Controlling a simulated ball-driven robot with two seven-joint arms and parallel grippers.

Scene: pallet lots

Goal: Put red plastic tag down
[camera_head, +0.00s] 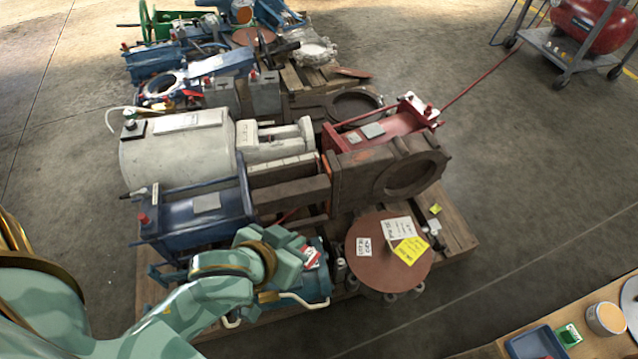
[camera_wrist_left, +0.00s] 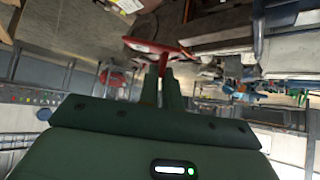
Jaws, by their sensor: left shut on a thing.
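My left gripper (camera_head: 303,252) reaches in from the lower left and is shut on the red plastic tag (camera_head: 312,257), a small red piece with a white patch. The tag is above the near edge of the loaded pallet, left of a round brown disc (camera_head: 372,278). In the left wrist view the red tag (camera_wrist_left: 146,45) sticks out sideways at the tips of the closed fingers (camera_wrist_left: 160,72). Part of the tag is hidden by the fingers. I cannot tell if it touches anything below. My right gripper is not in view.
The wooden pallet (camera_head: 462,232) carries valve bodies, a blue actuator (camera_head: 200,215), a white cylinder (camera_head: 178,160) and a red actuator (camera_head: 385,130). Paper and yellow labels lie on the disc. A table (camera_head: 492,351) with a blue tray and tin stands lower right.

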